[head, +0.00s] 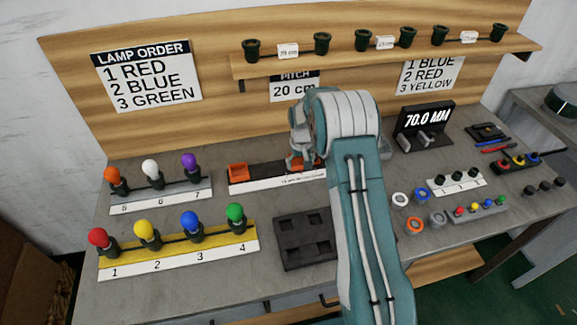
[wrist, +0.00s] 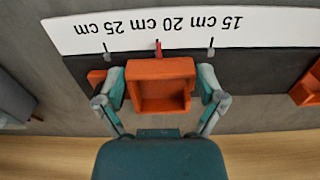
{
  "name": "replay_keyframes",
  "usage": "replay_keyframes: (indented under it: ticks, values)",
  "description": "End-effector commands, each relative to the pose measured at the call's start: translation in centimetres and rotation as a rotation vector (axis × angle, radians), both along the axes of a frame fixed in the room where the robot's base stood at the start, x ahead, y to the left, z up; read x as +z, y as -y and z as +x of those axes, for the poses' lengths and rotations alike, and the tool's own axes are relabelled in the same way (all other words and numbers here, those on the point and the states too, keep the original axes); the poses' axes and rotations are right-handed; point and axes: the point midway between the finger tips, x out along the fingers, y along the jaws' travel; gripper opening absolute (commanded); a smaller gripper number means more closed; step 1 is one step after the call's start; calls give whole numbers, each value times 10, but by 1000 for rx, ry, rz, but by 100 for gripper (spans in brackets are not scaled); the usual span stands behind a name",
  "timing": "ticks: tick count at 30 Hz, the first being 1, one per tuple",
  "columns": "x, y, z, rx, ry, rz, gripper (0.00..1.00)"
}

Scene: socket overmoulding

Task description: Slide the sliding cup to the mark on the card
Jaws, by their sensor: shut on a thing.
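The sliding cup (wrist: 160,85) is an orange open box on the dark rail (wrist: 255,72) in the wrist view. My gripper (wrist: 160,90) is shut on it, with a finger against each side. A thin red pointer (wrist: 158,46) lies at the middle tick of the white scale (wrist: 270,28), by the "20 cm" label, with 15 and 25 cm ticks on either side. A second orange cup (head: 237,171) sits at the rail's left end in the head view. The card (head: 295,87) on the back board reads "PITCH 20 cm". In the head view my arm hides much of the gripped cup.
A lamp rack (head: 180,250) with colored bulbs and a smaller rack (head: 160,198) stand left of the rail. A dark tray (head: 306,240) lies in front. A display (head: 425,122) reading 70.0 MM stands at the right, with rings and small racks before it.

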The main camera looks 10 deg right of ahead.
Motion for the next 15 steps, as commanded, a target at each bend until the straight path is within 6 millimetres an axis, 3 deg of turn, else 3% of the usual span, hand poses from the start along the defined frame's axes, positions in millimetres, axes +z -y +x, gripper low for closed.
replay_keyframes:
  ticks: [8, 9, 15]
  values:
    - [-2, 1, -1, 0, -4, 1, 27]
    - [-2, 1, -1, 0, -4, 1, 100]
    - [-1, 1, -1, 0, -2, 1, 100]
